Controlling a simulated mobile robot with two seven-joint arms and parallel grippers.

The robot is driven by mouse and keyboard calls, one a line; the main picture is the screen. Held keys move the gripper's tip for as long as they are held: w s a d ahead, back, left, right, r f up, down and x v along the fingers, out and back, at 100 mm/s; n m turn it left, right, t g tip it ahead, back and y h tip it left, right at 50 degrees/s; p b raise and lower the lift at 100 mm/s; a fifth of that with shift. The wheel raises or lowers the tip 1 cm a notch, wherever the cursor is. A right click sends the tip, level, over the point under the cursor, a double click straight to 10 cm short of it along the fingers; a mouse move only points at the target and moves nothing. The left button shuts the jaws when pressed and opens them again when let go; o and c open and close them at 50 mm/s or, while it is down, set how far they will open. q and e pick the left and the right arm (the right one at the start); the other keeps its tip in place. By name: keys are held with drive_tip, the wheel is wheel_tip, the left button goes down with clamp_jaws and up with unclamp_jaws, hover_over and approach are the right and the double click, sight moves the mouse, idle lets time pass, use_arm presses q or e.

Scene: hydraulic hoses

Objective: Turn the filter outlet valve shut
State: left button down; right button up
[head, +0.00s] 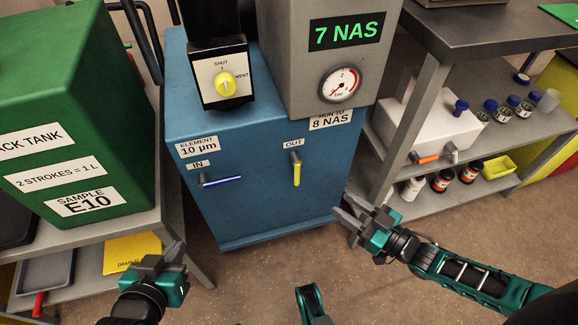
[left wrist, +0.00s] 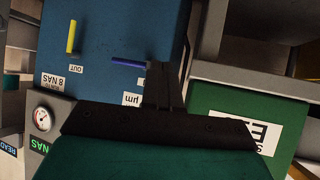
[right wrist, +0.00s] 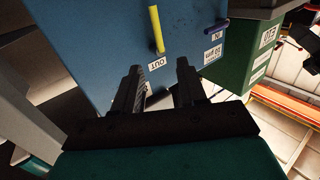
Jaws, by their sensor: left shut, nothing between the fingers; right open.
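The filter outlet valve has a yellow handle (head: 297,173) under the OUT label on the front of the blue filter cabinet (head: 250,215). The handle hangs straight down from its pivot. It also shows in the left wrist view (left wrist: 71,37) and in the right wrist view (right wrist: 156,28). My right gripper (head: 343,211) is open and empty, to the right of and below the yellow handle, apart from it. In the right wrist view its fingers (right wrist: 158,80) point toward the cabinet's front. My left gripper (head: 168,255) is shut and empty, low at the left, away from the valve.
A blue IN valve handle (head: 222,181) lies level to the left of the yellow one. A selector box with a yellow knob (head: 225,84) and a grey gauge unit (head: 290,60) sit above. A green tank (head: 75,110) stands left; a shelf rack (head: 440,60) stands right. Floor before the cabinet is clear.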

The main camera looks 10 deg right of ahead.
sight(299, 173)
drive_tip(key=b+x, duration=0.2)
drive_tip(key=x, duration=1.1)
drive_tip(key=shift+w+d+b, duration=0.1)
drive_tip(key=shift+b, duration=0.25)
clamp_jaws()
